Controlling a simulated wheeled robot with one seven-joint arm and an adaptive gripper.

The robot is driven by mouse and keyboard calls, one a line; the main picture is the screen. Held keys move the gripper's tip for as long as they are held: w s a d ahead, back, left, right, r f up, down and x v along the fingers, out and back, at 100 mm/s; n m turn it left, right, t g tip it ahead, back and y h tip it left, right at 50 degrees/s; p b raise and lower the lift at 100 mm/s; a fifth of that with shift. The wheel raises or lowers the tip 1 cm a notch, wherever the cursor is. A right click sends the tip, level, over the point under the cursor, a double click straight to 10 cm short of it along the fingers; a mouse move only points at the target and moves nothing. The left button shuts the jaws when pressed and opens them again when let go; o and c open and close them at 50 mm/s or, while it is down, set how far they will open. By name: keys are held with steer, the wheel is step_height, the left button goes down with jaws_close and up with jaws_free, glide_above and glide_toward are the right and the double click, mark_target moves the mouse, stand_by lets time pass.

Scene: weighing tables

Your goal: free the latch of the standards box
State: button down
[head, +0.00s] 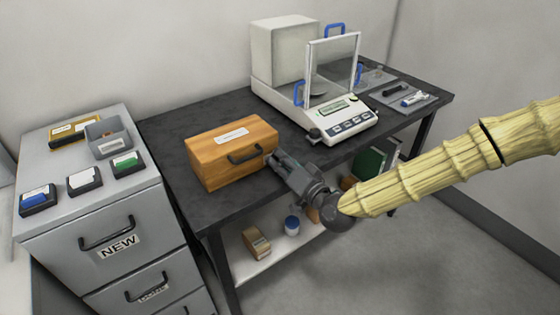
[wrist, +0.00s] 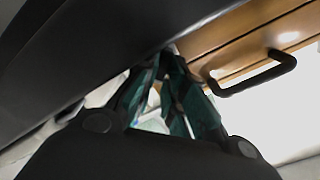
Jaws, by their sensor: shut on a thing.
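The wooden standards box (head: 228,164) stands shut on the dark table, with a white label on its lid and a black handle (head: 245,154) on its front. In the wrist view its wood (wrist: 225,45) and handle (wrist: 258,75) are at the upper right. My gripper (head: 274,160) is at the front right end of the box. In the wrist view its green-dark fingers (wrist: 171,62) come close together at the box's edge. They are shut on a small part there, taken to be the latch. The latch itself is hidden by the fingers.
A balance (head: 330,110) with a glass shield and blue handles stands behind and right of the box. A tray (head: 410,96) with small tools lies at the far right. A grey drawer cabinet (head: 100,225) stands left. The table's dark front strip (head: 225,208) is clear.

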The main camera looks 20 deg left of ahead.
steer(key=c, duration=1.5)
jaws_free()
